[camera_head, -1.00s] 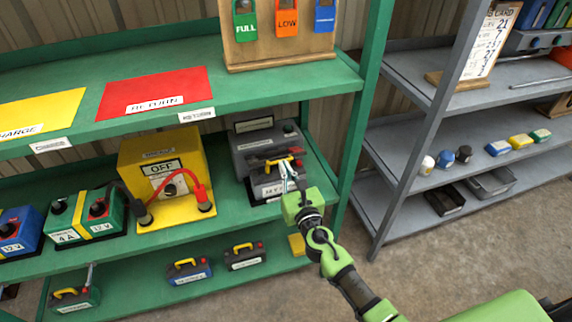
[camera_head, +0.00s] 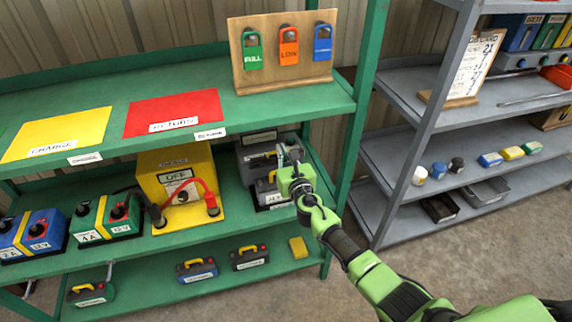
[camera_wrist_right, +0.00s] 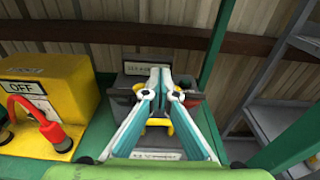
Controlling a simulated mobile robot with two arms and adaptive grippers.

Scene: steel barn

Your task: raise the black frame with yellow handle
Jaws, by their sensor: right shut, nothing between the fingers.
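A grey-and-black unit (camera_head: 259,158) stands at the right end of the green middle shelf. At its front is a black frame (camera_head: 262,188) with a yellow handle (camera_head: 272,177). In the right wrist view the yellow handle (camera_wrist_right: 150,123) shows behind and below my fingers. My right gripper (camera_head: 286,150) is shut and empty, its tips in front of the unit and above the handle in the head view. It also shows in the right wrist view (camera_wrist_right: 160,72). My gripper and wrist hide part of the unit, so the frame's exact tilt is unclear. My left gripper is out of view.
A yellow box (camera_head: 160,165) marked OFF, with a red cable, stands left of the unit. The green upper shelf (camera_head: 262,112) runs above. Black and blue batteries with yellow handles (camera_head: 248,258) sit below. A green post (camera_head: 352,130) and grey shelving stand to the right.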

